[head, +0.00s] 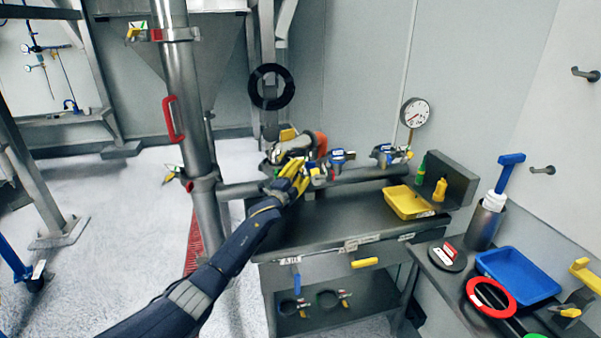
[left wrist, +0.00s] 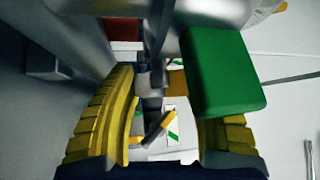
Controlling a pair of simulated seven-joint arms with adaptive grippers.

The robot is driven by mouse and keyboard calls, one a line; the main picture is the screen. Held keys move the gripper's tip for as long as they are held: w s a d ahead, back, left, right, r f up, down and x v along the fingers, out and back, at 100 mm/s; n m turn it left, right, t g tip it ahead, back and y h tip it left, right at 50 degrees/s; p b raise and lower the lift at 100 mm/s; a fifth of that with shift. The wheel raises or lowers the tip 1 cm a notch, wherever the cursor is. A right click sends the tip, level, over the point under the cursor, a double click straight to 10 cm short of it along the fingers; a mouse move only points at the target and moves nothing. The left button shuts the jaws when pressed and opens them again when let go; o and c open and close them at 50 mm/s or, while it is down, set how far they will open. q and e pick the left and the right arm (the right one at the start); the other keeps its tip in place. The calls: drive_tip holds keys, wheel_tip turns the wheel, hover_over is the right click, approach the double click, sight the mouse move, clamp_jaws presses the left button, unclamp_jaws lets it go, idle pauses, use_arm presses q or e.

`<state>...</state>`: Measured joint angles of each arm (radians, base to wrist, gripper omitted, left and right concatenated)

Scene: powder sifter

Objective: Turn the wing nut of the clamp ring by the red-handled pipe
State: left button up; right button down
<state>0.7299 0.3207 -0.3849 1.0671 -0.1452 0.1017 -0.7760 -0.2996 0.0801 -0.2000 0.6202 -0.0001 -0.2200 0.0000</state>
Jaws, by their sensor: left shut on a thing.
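The upright grey pipe (head: 180,100) with a red handle (head: 173,119) stands left of centre in the head view. A clamp (head: 160,34) with yellow and green parts sits high on it. My left gripper (head: 297,172) is to the right of this pipe, in front of the left part of a horizontal pipe (head: 365,172). In the left wrist view its yellow fingers (left wrist: 168,125) are around a metal fitting (left wrist: 150,82), which looks like the wing nut's bolt. A green block (left wrist: 225,75) lies against the right finger. The fingers partly hide the contact. My right gripper is not in view.
Valves with blue parts (head: 338,157) and a round gauge (head: 414,112) stand along the horizontal pipe. A yellow tray (head: 408,214) is on the bench. A blue tray (head: 546,291) and a red ring (head: 510,307) lie at the lower right. Open floor is at the left.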

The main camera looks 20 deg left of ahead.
use_arm(q)
drive_tip(key=n+t, duration=0.1)
drive_tip(key=n, duration=0.1)
drive_tip(key=shift+d+n+t, duration=0.2)
drive_tip(key=shift+n+t, duration=0.1)
drive_tip(key=shift+t, duration=0.1)
drive_tip(key=shift+n+t+y, duration=0.3)
drive_tip(key=shift+n, duration=0.1)
drive_tip(key=shift+r, duration=0.1)
drive_tip(key=o, duration=1.2)
drive_tip(key=shift+o, duration=0.2)
drive_tip(key=shift+s+f, duration=0.1)
drive_tip(key=shift+f, duration=0.1)
drive_tip(key=s+a, duration=0.1)
drive_tip(key=s, duration=1.1)
drive_tip(key=shift+s+a, duration=0.35)
drive_tip(key=shift+a, duration=0.05)
